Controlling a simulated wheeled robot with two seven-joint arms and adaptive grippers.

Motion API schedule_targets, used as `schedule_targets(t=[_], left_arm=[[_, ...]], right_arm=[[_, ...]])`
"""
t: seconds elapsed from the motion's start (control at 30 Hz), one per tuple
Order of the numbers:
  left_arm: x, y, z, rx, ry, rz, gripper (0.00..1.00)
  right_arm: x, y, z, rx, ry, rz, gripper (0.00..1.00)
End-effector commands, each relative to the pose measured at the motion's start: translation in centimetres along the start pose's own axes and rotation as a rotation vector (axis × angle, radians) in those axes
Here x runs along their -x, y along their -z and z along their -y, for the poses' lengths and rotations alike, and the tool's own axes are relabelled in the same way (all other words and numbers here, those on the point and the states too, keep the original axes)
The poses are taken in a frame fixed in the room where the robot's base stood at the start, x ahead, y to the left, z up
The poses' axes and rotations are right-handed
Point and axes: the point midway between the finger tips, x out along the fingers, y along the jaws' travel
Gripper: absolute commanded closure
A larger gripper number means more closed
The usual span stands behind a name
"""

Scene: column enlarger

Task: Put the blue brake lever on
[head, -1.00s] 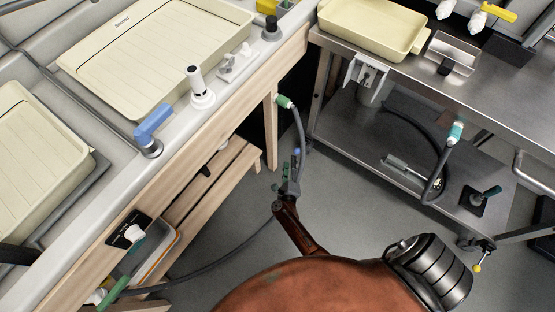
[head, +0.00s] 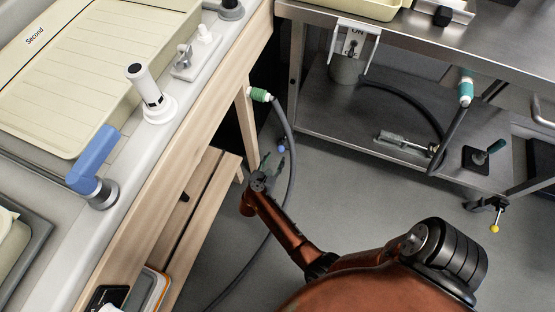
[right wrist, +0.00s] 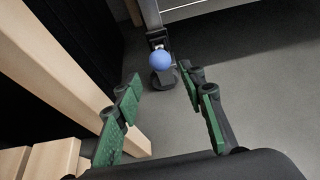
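The blue brake lever shows as a small blue ball (head: 281,149) low by the floor in the head view, just past my right gripper's fingertips. In the right wrist view the blue ball (right wrist: 160,60) sits above a dark caster wheel at the foot of a metal leg. My right gripper (head: 273,162) is open and empty. In the wrist view its green-padded fingers (right wrist: 161,78) stand apart on either side of the line to the ball, which lies beyond them, apart from them. Whether the lever is up or down I cannot tell. My left gripper is not in view.
A grey hose (head: 289,175) hangs close to the right of my gripper. A wooden sink frame (head: 247,125) with a slatted shelf stands left. The steel table (head: 430,45) stands behind, with a yellow-ball caster lever (head: 494,229) at its right.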

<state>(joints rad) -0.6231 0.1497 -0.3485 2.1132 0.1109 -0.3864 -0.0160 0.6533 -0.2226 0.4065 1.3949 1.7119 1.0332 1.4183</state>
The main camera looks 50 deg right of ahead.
Motion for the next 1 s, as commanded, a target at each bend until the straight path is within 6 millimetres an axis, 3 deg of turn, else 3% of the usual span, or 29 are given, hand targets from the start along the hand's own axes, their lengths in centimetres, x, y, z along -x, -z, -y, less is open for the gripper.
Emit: schedule_targets(t=[0.73,1.0], left_arm=[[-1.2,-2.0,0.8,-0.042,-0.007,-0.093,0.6],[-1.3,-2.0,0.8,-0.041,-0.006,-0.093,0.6]], right_arm=[[-5.9,0.2,0.1,0.005,0.001,0.001,0.63],[-6.2,0.1,0.0,0.002,-0.001,0.001,0.63]])
